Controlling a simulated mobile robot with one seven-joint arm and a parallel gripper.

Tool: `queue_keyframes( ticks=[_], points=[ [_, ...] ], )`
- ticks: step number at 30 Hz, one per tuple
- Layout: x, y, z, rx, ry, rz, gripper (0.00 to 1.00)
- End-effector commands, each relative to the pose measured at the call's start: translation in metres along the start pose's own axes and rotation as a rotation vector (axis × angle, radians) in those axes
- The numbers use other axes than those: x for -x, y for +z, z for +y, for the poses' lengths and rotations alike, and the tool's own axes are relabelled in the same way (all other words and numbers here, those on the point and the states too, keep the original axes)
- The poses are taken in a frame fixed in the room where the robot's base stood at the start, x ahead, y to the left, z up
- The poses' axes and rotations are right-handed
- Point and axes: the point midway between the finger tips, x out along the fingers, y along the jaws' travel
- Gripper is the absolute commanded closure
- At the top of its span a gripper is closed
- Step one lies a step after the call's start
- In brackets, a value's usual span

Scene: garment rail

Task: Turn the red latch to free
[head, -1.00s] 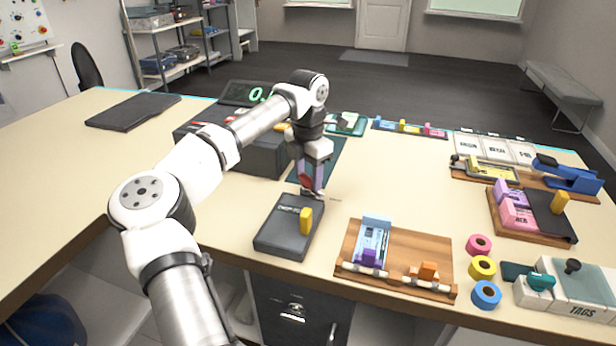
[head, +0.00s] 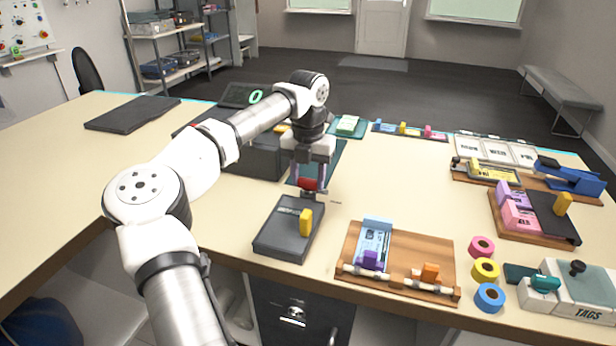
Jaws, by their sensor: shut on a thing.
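My gripper (head: 309,188) points straight down over the middle of the table, just behind the dark grey box with the yellow handle. Its two fingers stand left and right of a small red piece, the red latch (head: 308,183), and are shut on it. The fingers partly cover the latch. What it is mounted on is mostly hidden, and its exact setting cannot be made out. A dark green mat (head: 328,160) lies behind the gripper.
The dark grey box (head: 280,238) with its upright yellow handle (head: 306,222) stands close in front. A wooden tray (head: 400,250) is to the right of it. A large dark device (head: 250,158) stands left behind the arm. Bare table lies right of the gripper.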

Motion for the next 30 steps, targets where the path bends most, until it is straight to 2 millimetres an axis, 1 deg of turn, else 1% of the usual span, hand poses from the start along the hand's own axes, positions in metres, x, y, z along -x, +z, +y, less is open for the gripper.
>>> queue_keyframes(
  ticks=[11, 12, 16, 26, 29, 30],
  points=[
    [0.001, 0.000, 0.000, 0.007, 0.000, -0.001, 0.77],
    [0.001, 0.000, 0.001, 0.007, 0.000, -0.001, 0.51],
    [0.001, 0.000, 0.000, 0.006, 0.000, -0.001, 0.34],
    [0.002, 0.000, 0.000, 0.005, 0.000, -0.001, 0.33],
    [0.011, 0.001, 0.000, 0.005, 0.000, -0.003, 0.33],
    [0.017, 0.001, 0.000, 0.005, 0.001, -0.004, 0.33]
  ],
)
